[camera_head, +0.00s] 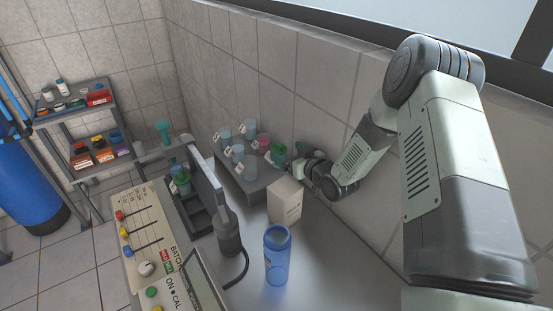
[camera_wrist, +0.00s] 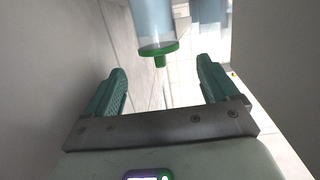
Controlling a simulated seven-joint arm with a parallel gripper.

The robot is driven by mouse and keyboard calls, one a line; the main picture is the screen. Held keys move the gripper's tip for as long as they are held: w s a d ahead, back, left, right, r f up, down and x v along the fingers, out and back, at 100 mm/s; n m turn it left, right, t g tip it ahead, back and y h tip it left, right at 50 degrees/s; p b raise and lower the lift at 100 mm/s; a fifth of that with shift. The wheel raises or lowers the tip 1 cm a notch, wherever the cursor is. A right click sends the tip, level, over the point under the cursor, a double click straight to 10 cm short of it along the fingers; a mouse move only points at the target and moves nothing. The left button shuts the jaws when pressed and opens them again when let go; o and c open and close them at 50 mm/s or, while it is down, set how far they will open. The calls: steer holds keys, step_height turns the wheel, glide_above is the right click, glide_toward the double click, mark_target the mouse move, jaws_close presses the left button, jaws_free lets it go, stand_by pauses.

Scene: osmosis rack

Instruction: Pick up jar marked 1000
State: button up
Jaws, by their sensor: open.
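Several small jars with white tags stand on a grey raised stand (camera_head: 262,184) against the tiled wall, among them a pale blue jar (camera_head: 238,153), a pinkish jar (camera_head: 264,143) and a green one (camera_head: 278,152). The tag numbers are too small to read, so I cannot tell which is marked 1000. My gripper (camera_wrist: 162,88) is open and empty, its green fingers apart. In the wrist view a pale blue jar (camera_wrist: 153,22) with a green cap and knob is ahead of the fingers, not between them. In the head view my gripper is at the stand's right end.
A white box (camera_head: 285,201) stands in front of the stand. A blue transparent bottle (camera_head: 277,255) stands on the grey bench nearer me. A dark upright device (camera_head: 227,232) and a control panel (camera_head: 150,250) are at the left. A shelf of coloured items stands far left.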

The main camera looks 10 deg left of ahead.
mark_target(275, 144)
steer(key=x, duration=0.7)
steer(key=shift+w+a+f, duration=0.15)
steer(key=shift+w+a, duration=0.1)
steer(key=shift+c, duration=0.2)
steer(key=c, duration=1.1)
